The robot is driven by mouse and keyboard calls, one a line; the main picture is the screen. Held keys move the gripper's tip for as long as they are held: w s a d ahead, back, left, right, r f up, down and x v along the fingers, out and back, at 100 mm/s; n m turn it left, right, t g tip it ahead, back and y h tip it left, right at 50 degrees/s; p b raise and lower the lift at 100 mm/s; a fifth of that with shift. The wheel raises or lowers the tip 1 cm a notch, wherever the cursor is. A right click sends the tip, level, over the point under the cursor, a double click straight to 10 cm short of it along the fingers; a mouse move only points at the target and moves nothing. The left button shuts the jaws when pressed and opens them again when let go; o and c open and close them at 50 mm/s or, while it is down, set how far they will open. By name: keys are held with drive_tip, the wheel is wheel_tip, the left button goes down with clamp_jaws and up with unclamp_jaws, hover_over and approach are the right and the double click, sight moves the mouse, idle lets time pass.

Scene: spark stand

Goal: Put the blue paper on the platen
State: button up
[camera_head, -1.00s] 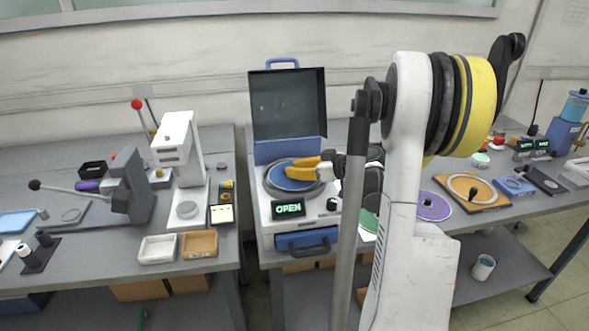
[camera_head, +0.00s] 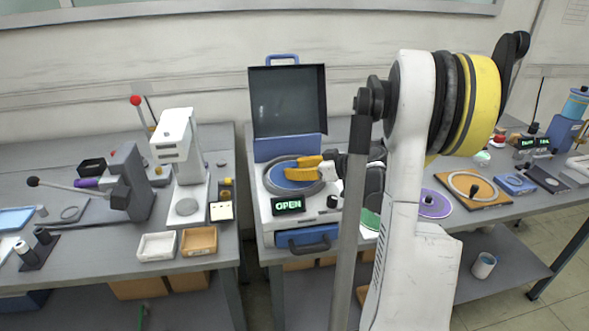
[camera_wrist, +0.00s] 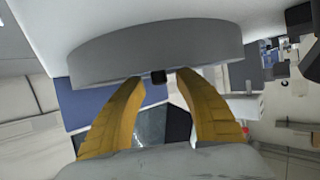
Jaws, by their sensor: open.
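The blue paper (camera_head: 283,181) shows as a round blue sheet on the round grey platen (camera_head: 271,188) of the machine with the raised lid. It appears to lie flat inside the platen's rim, partly hidden by my fingers. My gripper (camera_head: 291,168), with two yellow fingers, is open over the paper's right part. I cannot tell whether the fingers touch it. In the wrist view my gripper (camera_wrist: 160,76) has its fingers apart, with tips near a grey curved rim, probably the platen (camera_wrist: 165,45). The paper cannot be made out there.
The machine's raised lid (camera_head: 287,105) stands behind the platen, and its display (camera_head: 288,206) reads OPEN. A green disc (camera_head: 370,220) and a purple disc (camera_head: 434,204) lie to the right. A white press (camera_head: 187,165) and two small trays (camera_head: 158,247) stand on the left bench.

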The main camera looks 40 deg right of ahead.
drive_tip(key=v, duration=1.1)
drive_tip(key=shift+s, duration=0.2)
